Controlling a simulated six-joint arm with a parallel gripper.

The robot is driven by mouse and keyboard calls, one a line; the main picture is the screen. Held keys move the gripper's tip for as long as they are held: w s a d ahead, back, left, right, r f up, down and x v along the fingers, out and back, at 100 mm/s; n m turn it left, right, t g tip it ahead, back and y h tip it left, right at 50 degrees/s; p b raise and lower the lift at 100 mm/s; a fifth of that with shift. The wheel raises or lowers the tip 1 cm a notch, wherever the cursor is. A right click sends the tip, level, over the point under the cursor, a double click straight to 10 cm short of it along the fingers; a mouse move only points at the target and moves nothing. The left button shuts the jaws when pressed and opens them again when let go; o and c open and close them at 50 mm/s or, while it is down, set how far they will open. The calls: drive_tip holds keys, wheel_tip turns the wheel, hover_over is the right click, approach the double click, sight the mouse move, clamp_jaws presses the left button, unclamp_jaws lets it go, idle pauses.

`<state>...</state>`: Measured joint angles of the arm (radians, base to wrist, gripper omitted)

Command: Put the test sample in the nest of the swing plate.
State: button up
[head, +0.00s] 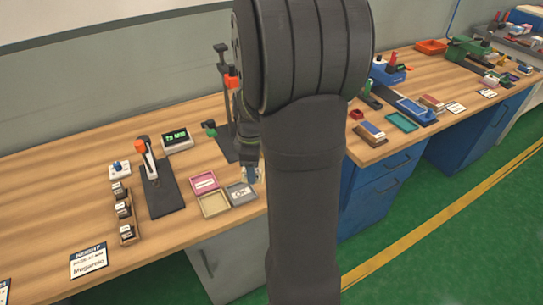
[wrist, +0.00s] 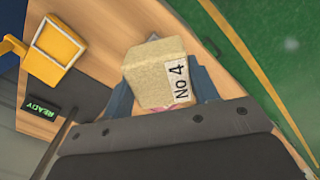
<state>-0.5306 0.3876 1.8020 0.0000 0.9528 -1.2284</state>
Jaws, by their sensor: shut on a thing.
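The test sample (wrist: 155,75) is a beige foam block with a white "No 4" label, seen close in the wrist view. My gripper (wrist: 165,88) is shut on it, with a blue finger on each side. In the head view my gripper (head: 250,175) hangs over the bench near the grey tray, and the sample cannot be made out there. A yellow swing plate (wrist: 37,75) with a square, raised-rim nest (wrist: 60,45) shows at the upper left of the wrist view, apart from the sample. The nest looks empty. My arm seems to hide the plate in the head view.
A dark box with a green READY display (wrist: 42,108) is below the plate. Pink (head: 204,182), beige (head: 213,205) and grey (head: 240,193) trays sit at the bench's front edge. A lever stand (head: 160,185) and a rack (head: 125,215) are further left.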

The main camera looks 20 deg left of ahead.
drive_tip(key=m, duration=0.1)
drive_tip(key=w+m, duration=0.1)
drive_tip(key=m, duration=0.1)
drive_tip(key=w+m, duration=0.1)
drive_tip(key=m, duration=0.1)
drive_tip(key=shift+w+d+r, duration=0.1)
drive_tip(key=shift+w+d, duration=0.05)
drive_tip(key=shift+d, duration=0.2)
drive_tip(key=w+d+r+n, duration=0.1)
drive_tip(key=w+d+n, duration=0.55)
drive_tip(key=n, duration=0.75)
drive_tip(key=w+d+n, duration=0.4)
drive_tip(key=w+n, duration=0.5)
drive_tip(key=n, duration=0.5)
drive_tip(key=w+a+f, duration=0.1)
drive_tip(key=a+f, duration=0.1)
drive_tip(key=a, duration=0.1)
drive_tip(key=a+f, duration=0.2)
drive_tip(key=a, duration=0.2)
drive_tip(key=w+a+f, duration=0.1)
drive_tip(key=a+f, duration=0.1)
drive_tip(key=a, duration=0.2)
drive_tip(key=shift+w+f, duration=0.3)
drive_tip(key=shift+f, duration=2.05)
drive_tip(key=shift+f, duration=0.1)
